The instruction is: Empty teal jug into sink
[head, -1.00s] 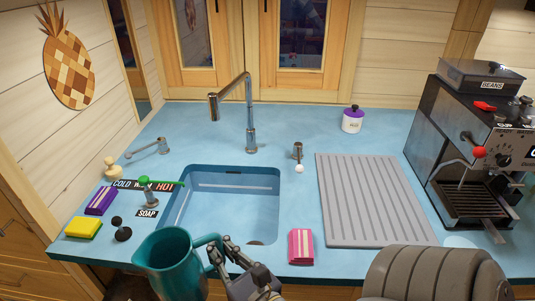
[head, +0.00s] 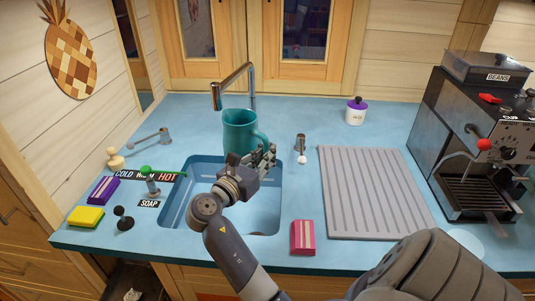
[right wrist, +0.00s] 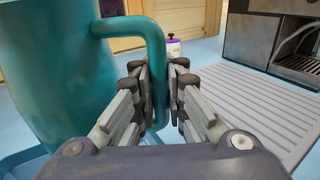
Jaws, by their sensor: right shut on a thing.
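The teal jug (head: 240,131) is upright above the back part of the blue sink (head: 262,212), in front of the tap (head: 236,84). My right gripper (head: 264,158) is shut on the jug's handle, at the jug's right side. In the right wrist view, the handle (right wrist: 157,70) runs down between the two fingers (right wrist: 158,100), and the jug body (right wrist: 58,75) fills the left. The inside of the jug is too dark to tell what it holds. My left gripper is not in view.
A grey draining board (head: 373,190) lies right of the sink, with a coffee machine (head: 475,150) beyond. A pink sponge (head: 303,237) is at the front edge. A purple-lidded jar (head: 356,111) is behind.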

